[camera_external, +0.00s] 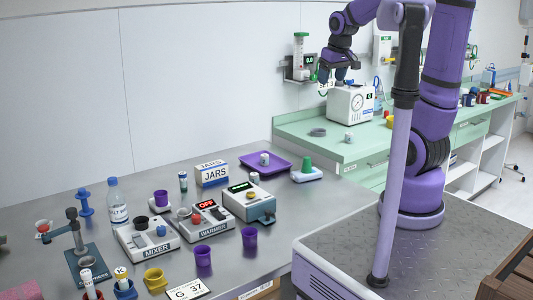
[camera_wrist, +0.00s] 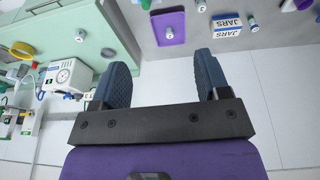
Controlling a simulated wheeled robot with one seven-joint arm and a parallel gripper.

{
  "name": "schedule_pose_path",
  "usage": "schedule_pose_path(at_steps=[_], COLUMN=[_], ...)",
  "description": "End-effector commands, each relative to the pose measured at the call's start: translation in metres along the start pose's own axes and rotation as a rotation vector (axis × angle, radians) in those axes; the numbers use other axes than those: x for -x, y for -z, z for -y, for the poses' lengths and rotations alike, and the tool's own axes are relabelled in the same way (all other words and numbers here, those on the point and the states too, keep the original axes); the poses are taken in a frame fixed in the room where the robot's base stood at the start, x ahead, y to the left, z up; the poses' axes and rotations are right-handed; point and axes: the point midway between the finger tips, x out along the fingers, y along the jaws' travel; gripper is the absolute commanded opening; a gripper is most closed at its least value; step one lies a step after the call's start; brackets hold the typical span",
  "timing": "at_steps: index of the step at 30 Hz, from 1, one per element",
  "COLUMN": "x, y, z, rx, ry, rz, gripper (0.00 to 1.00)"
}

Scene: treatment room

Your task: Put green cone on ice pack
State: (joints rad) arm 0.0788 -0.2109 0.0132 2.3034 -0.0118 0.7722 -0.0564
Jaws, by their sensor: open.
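A green cone (camera_external: 307,162) stands upright at the back right of the grey metal table. It appears to rest on a flat white and pale blue pad (camera_external: 313,176), which looks like the ice pack. In the wrist view, a small green and white piece (camera_wrist: 145,3) at the top edge may be the cone and pad, cut off by the frame. My gripper (camera_external: 336,82) is raised near the wall, well away from the cone. In the wrist view, my gripper (camera_wrist: 160,80) has its two dark fingers wide apart with nothing between them.
A purple tray (camera_external: 285,164) with a small jar and a JARS box (camera_external: 212,174) are left of the cone. A warmer (camera_external: 206,219), a mixer (camera_external: 148,240) and several cups crowd the table front. A white machine (camera_external: 350,104) stands on the green counter (camera_external: 300,126).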

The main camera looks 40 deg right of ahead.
Motion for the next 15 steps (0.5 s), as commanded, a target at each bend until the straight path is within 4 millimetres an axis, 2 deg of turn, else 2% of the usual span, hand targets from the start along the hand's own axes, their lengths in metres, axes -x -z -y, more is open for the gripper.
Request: schedule_pose_path(at_steps=[1, 6, 12, 15], x=[0.014, 0.048, 0.075, 0.082], y=[-0.013, -0.055, -0.107, -0.128], z=[0.003, 0.012, 0.02, 0.022], rx=[0.001, 0.0, -0.003, -0.004], ry=[0.001, 0.007, 0.018, 0.023], rz=[-0.023, -0.077, -0.138, -0.16], gripper=[0.69, 0.69, 0.69, 0.69])
